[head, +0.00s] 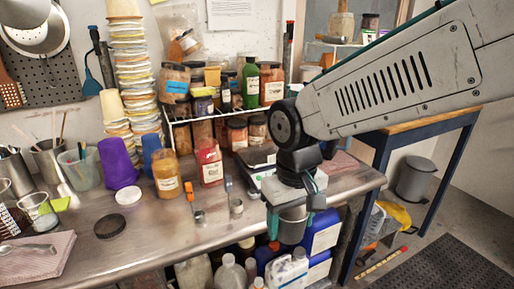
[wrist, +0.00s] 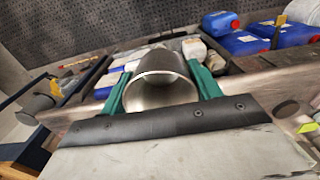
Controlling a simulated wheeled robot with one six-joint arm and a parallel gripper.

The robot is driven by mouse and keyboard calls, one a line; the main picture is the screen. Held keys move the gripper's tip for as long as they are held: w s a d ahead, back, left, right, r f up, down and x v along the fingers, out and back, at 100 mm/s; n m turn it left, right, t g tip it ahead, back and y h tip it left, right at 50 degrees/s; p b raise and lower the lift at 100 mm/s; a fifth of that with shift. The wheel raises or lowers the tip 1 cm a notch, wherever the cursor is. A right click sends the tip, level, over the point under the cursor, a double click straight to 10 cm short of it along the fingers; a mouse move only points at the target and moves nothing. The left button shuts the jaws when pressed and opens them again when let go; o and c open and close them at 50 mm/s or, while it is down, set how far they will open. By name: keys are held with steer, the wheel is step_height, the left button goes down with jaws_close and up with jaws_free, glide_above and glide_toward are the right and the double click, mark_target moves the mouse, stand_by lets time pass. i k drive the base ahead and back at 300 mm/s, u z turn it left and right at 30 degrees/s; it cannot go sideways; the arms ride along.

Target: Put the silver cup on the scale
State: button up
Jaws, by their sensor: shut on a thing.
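The silver cup (head: 291,229) is held between the green fingers of my gripper (head: 291,212), in front of the bench's front edge in the head view. In the wrist view the cup (wrist: 160,92) fills the space between the fingertips (wrist: 163,78), its round rim facing the camera. My gripper is shut on it. The scale (head: 257,160), with a dark top plate and pale body, sits on the bench behind and left of my gripper. My wrist hides part of the scale's right side.
The metal bench (head: 160,222) carries an orange jar (head: 166,176), a red jar (head: 210,165) and small metal pots (head: 236,208) left of the scale. A wire rack (head: 205,118) with jars stands behind. Blue containers (head: 322,235) stand below the bench.

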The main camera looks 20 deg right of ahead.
mark_target(263, 153)
steer(key=i, duration=1)
steer(key=z, duration=0.05)
